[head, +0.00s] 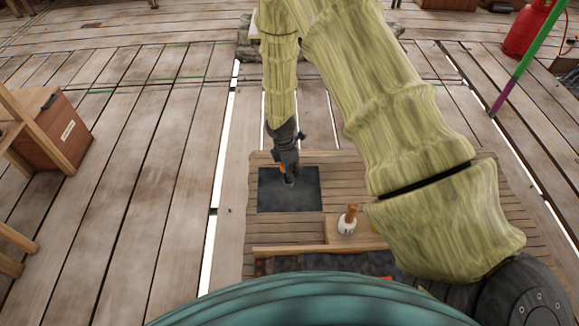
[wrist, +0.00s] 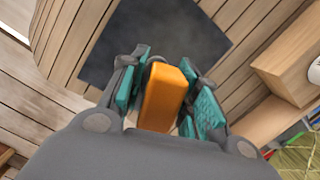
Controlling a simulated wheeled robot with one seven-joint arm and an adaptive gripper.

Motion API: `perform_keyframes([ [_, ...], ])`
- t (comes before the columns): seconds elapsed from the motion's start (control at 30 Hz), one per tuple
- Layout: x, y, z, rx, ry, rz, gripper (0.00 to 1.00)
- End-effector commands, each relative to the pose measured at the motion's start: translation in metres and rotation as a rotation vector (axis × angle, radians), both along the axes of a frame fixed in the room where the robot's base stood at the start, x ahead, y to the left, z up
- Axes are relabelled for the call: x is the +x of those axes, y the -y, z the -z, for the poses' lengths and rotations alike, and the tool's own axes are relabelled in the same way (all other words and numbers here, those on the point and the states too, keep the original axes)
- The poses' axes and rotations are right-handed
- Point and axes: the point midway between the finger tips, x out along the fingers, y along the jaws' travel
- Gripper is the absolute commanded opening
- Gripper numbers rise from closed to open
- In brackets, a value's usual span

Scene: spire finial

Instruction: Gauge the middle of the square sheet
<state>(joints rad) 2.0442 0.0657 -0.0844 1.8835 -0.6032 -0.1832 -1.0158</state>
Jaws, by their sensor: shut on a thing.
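The square sheet (head: 306,201) is dark grey and lies flat on a wooden plank board. It also shows in the wrist view (wrist: 150,35), partly covered by my gripper. My gripper (head: 289,178) is over the sheet, near its upper middle in the head view. In the wrist view my gripper (wrist: 162,98) has teal pads shut on an orange block-like thing (wrist: 165,95). The orange thing points toward the sheet. I cannot tell whether its far end touches the sheet. Only a small orange bit shows in the head view.
A white pot with a wooden handle (head: 348,220) stands on a small wooden block (head: 345,236) right of the sheet. A dark-filled trough (head: 320,264) lies at the board's near edge. A brown box (head: 55,135) stands left, a red cylinder (head: 522,35) far right.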

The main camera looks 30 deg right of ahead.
Motion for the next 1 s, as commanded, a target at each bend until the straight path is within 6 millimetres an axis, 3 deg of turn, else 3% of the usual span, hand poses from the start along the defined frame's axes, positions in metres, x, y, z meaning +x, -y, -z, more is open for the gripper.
perform_keyframes([
  [0.7, 0.000, 0.000, 0.039, -0.001, 0.000, 0.000, 0.03],
  [1.0, 0.000, 0.000, 0.044, 0.000, 0.001, 0.000, 0.03],
])
